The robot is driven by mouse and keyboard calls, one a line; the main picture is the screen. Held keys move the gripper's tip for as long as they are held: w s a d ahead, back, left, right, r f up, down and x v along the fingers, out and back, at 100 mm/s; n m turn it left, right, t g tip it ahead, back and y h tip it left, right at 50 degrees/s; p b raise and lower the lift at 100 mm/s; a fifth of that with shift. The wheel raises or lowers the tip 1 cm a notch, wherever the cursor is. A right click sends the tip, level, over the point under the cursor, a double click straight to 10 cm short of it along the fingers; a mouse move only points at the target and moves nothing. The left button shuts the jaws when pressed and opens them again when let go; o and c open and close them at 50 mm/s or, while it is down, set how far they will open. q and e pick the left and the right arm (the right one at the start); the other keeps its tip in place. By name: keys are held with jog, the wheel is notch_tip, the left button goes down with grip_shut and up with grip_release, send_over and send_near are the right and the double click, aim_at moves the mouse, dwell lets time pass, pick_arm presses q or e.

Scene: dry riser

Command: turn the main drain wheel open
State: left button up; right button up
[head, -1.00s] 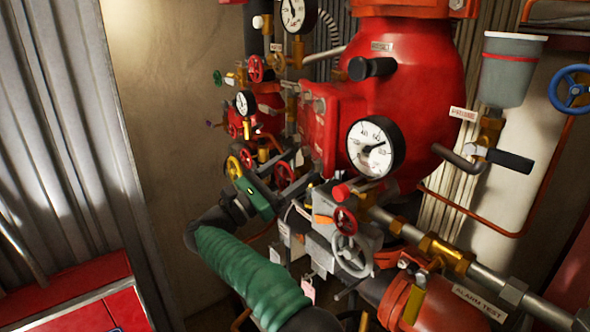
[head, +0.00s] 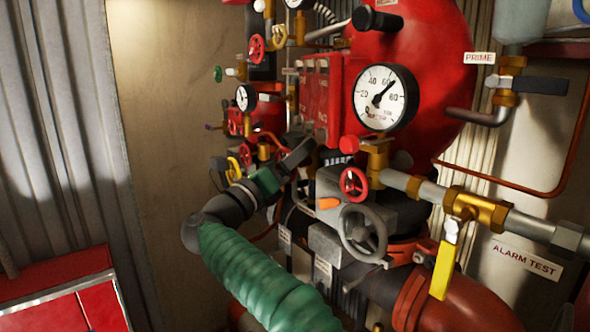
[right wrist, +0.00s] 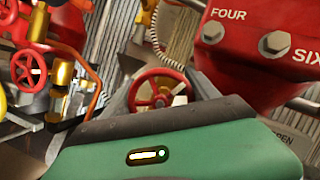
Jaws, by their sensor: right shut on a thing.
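In the right wrist view a red handwheel (right wrist: 158,99) stands just beyond the dark edge of my right gripper, which hides its lower part. In the head view my right gripper (head: 303,149), at the end of the green-sleeved arm, reaches in among the valves left of the large gauge. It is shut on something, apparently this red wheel. The contact itself is hidden behind the gripper, and no label on the wheel can be read. My left gripper is not in view.
A gauge (head: 385,98), a small red wheel (head: 353,184) and a grey wheel (head: 363,234) crowd the right side. A yellow lever (head: 444,270) hangs near the ALARM TEST label (head: 525,262). A red cabinet (head: 60,300) is low at left. Wall space beside it is clear.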

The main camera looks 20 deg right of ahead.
aim_at(295, 173)
jog(key=n, duration=0.2)
jog(key=shift+w+n+t+y, duration=0.1)
jog(key=shift+n+t+y, duration=0.2)
jog(key=shift+y, duration=0.1)
jog(key=shift+w+n+t+y, duration=0.1)
jog(key=shift+n+t+y, duration=0.2)
jog(key=shift+n+y, duration=0.55)
jog(key=n, duration=0.2)
jog(key=shift+w+a+n+y+p, duration=0.1)
jog(key=shift+n+y+p, duration=0.15)
jog(key=shift+n+p, duration=0.15)
jog(key=f+n+g+y+p, duration=0.1)
jog(key=n+g+p, duration=0.1)
jog(key=n+p, duration=0.3)
jog(key=f+n+g+y+p, duration=0.1)
jog(key=n+p, duration=0.5)
jog(key=p, duration=0.8)
jog(key=f+n+g+y+p, duration=0.1)
jog(key=n+g+p, duration=0.2)
jog(key=p, duration=0.6)
jog(key=shift+s+f+n, duration=0.1)
jog(key=shift+s+n, duration=0.1)
jog(key=shift+n, duration=0.5)
jog(key=shift+s+n, duration=0.2)
jog(key=shift+n, duration=0.45)
jog(key=shift+s+f+n+g+p, duration=0.2)
jog(key=shift+n+g+p, duration=0.25)
jog(key=shift+n, duration=0.35)
jog(key=shift+f+g, duration=0.1)
jog(key=shift+g, duration=0.15)
